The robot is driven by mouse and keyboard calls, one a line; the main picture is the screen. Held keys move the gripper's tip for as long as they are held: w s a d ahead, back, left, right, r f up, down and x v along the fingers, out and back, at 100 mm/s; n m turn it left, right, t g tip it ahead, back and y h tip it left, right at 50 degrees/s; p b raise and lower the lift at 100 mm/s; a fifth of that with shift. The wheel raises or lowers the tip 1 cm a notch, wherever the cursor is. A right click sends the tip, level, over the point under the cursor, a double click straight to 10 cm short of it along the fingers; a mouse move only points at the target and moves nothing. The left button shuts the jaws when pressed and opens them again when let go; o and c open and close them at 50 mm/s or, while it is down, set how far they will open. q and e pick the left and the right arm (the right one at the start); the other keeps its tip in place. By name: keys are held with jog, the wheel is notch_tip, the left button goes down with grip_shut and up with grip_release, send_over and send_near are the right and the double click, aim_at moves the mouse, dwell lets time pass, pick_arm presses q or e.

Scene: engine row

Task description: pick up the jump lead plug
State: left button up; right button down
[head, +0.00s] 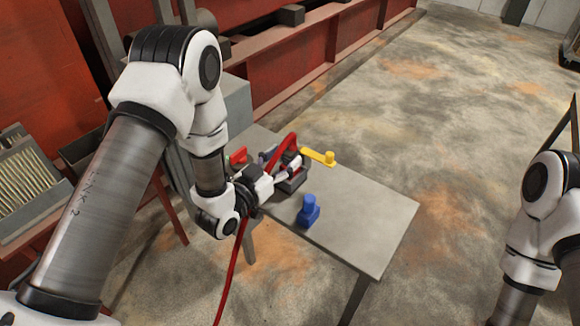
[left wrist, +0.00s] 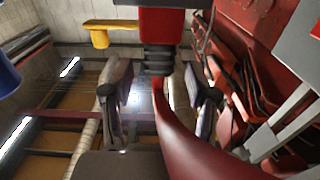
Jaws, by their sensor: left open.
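The jump lead plug shows in the left wrist view as a red body (left wrist: 162,25) with a black ribbed collar. A thick red cable (left wrist: 185,140) runs from it toward the lower right. In the head view the cable (head: 233,262) loops over my left gripper and hangs past the table's near side; the plug itself is hard to make out there. My left gripper (head: 290,165) is open at the table. My right gripper is out of view.
On the grey table (head: 375,225) stand a blue piece (head: 308,210) and a yellow piece (head: 319,157), with a dark grey block (head: 292,184) near my left gripper. A red piece (head: 238,155) lies farther left. The table's right end is clear. Red steel beams (head: 300,50) lie behind.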

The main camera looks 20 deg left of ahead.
pick_arm(q)
jog(key=shift+x, duration=0.95)
jog(key=shift+c, duration=0.3)
jog(key=shift+s, duration=0.1)
grip_shut()
jog(key=shift+r, duration=0.15)
jog(key=shift+r, duration=0.7)
jog(key=shift+s+a+r+b, duration=0.1)
jog(key=shift+a+r+b, duration=0.15)
jog(key=shift+r+b, duration=0.5)
jog(key=s+a+r, duration=0.2)
jog(key=s+a, duration=0.8)
jog(key=s, duration=0.1)
jog(key=shift+s+a, duration=0.2)
